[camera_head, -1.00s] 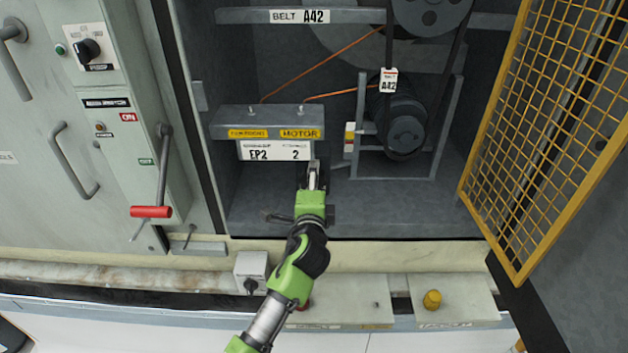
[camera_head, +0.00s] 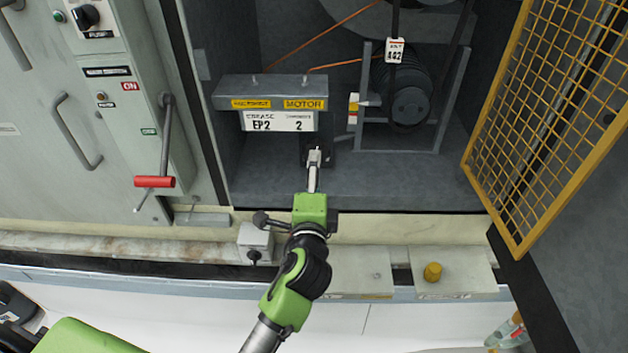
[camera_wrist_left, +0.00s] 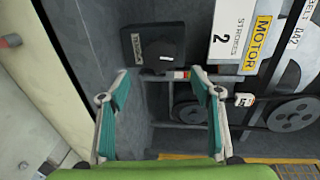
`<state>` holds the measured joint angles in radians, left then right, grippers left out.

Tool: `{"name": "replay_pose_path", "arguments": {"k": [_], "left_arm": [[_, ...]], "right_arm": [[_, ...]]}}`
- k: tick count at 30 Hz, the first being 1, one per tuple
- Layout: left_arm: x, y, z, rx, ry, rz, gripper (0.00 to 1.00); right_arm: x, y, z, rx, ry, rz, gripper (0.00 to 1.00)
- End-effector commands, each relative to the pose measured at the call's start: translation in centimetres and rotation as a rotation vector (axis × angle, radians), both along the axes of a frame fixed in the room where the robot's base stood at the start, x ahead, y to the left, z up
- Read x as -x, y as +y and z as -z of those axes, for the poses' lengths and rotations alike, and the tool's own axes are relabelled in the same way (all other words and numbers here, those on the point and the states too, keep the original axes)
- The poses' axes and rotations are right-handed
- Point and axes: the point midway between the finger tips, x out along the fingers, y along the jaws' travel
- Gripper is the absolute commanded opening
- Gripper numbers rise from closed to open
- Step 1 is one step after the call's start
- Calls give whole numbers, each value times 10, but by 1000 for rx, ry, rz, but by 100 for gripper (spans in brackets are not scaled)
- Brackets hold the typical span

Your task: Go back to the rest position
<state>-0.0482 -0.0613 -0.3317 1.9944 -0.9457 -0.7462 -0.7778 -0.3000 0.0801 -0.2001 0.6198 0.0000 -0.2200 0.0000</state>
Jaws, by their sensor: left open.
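In the head view my left gripper (camera_head: 314,160) reaches from below over the cabinet's front sill, below the EP2 plate. In the left wrist view its two teal-padded fingers (camera_wrist_left: 160,112) are spread wide with nothing between them. Ahead of the fingers is a small black box with a round knob (camera_wrist_left: 162,53), with clear space before it. In the head view this dark box (camera_head: 321,146) is partly hidden behind the fingertips. My right gripper is not in view.
A grey shelf with MOTOR label (camera_head: 270,92) hangs above the gripper. A belt-driven motor (camera_head: 408,105) stands right of it. A yellow mesh door (camera_head: 512,237) stands open at right. A red-handled lever (camera_head: 154,182) projects at left. The cabinet floor (camera_head: 400,180) is clear.

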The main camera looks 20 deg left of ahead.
Motion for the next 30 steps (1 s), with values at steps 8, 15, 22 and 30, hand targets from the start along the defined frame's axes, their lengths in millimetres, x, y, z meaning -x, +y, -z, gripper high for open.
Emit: {"name": "replay_pose_path", "arguments": {"k": [8,15,22,30], "left_arm": [[18,-4,-2,0,1,-1,58],[18,-4,-2,0,1,-1,58],[20,-2,2,17,9,-7,58],[98,47,96,497,253,-206,58]], "right_arm": [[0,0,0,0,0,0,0],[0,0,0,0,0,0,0],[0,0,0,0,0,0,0],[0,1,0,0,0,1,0]]}}
